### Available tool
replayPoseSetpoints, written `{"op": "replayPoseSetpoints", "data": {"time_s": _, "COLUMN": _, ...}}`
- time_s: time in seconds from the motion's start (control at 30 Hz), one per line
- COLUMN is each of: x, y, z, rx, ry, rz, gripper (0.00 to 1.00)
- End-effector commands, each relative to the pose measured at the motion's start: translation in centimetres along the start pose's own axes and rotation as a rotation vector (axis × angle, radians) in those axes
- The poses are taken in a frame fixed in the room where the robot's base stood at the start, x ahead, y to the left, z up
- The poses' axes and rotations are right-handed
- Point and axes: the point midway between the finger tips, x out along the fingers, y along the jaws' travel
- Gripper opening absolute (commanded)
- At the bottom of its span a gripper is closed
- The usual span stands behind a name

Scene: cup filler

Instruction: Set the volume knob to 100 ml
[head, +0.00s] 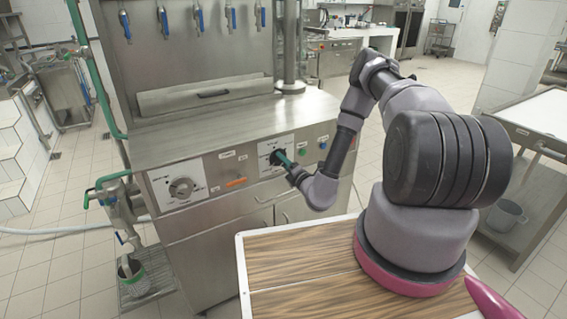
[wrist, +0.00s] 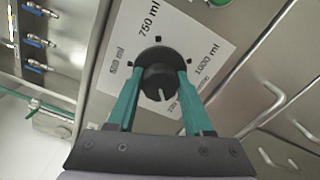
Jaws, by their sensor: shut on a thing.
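The volume knob (wrist: 160,84) is black and round, on a white label plate (wrist: 205,30) on the front of the steel machine. Its pale pointer line points down in the wrist view, away from the 750 ml print. I can read 750 ml and 1000 ml; the other print is small or partly hidden. My gripper (wrist: 160,76) has its two green fingers closed on opposite sides of the knob. In the head view my gripper (head: 281,158) reaches the right-hand plate (head: 269,146), and the knob is mostly hidden there.
A second dial (head: 181,188) sits on the left plate of the same panel. An orange switch (head: 236,183) is between the plates. Green (head: 304,153) and blue (head: 323,145) buttons are to the right. Several blue-handled taps hang above. A wooden-topped table (head: 300,262) is in front.

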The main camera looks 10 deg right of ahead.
Motion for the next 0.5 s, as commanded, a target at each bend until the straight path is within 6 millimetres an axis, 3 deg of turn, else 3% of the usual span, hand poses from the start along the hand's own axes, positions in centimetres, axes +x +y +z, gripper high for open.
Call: {"op": "replayPoseSetpoints", "data": {"time_s": 0.5, "x": -0.14, "y": -0.13, "z": -0.05, "rx": -0.083, "ry": 0.002, "rz": -0.004, "gripper": 0.00}}
